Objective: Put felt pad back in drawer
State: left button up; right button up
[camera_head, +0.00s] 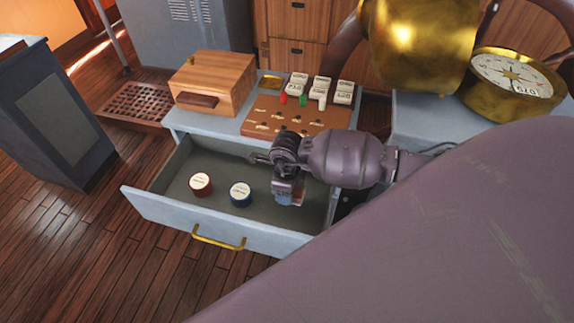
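The drawer (140,204) is pulled open below the cabinet top, with a grey interior. A red round tin (200,185) with a white label and a blue round tin (241,194) with a white label sit inside. My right gripper (288,193), on the arm from the right, points down into the drawer's right part. A small partly hidden item (296,198), bluish with a pale edge, shows at its fingertips. I cannot tell whether it is held or lies on the drawer floor. I cannot clearly identify the felt pad. My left gripper is not in view.
A wooden box (214,76) and a brown board (304,128) with switches and labelled blocks stand on the cabinet top (196,122) behind the drawer. A brass compass (512,82) stands at the right. The drawer's left part has free room.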

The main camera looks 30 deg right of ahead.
aim_at(287, 213)
notch_tip(287, 213, down, 10)
dwell(0.5)
jog(key=shift+f+b, duration=0.15)
jog(key=shift+b, duration=0.15)
jog(key=o, duration=0.9)
notch_tip(287, 213, up, 12)
jog(key=shift+r, duration=0.2)
dwell(0.4)
